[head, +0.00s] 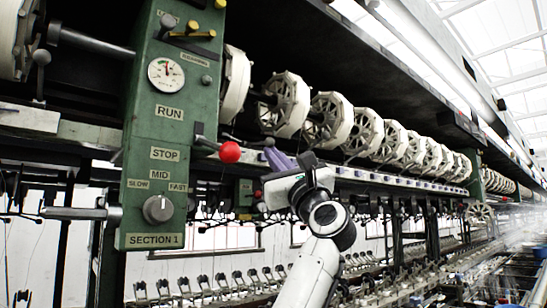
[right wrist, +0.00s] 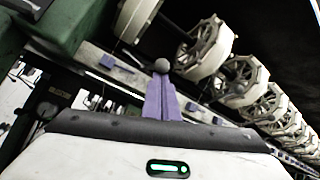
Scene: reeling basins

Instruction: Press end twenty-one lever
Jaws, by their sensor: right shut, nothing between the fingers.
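My right gripper (head: 272,156) has purple fingers, which are shut and empty. It is raised to the rail under the row of reels, just right of the green control panel. In the right wrist view the closed fingers (right wrist: 162,98) point at a small dark grey ball knob (right wrist: 161,65), seen right at their tips. I cannot tell whether they touch it. The knob looks like a lever's end, but no number shows, so I cannot tell if it is the end twenty-one lever. My left gripper is not in view.
The green panel (head: 142,216), marked SECTION 1, stands at left with a gauge (head: 165,74), a dial (head: 157,209) and a red ball knob (head: 230,152) close to my right gripper. White reels (head: 286,104) run in a row above. Several small fittings line the frame below.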

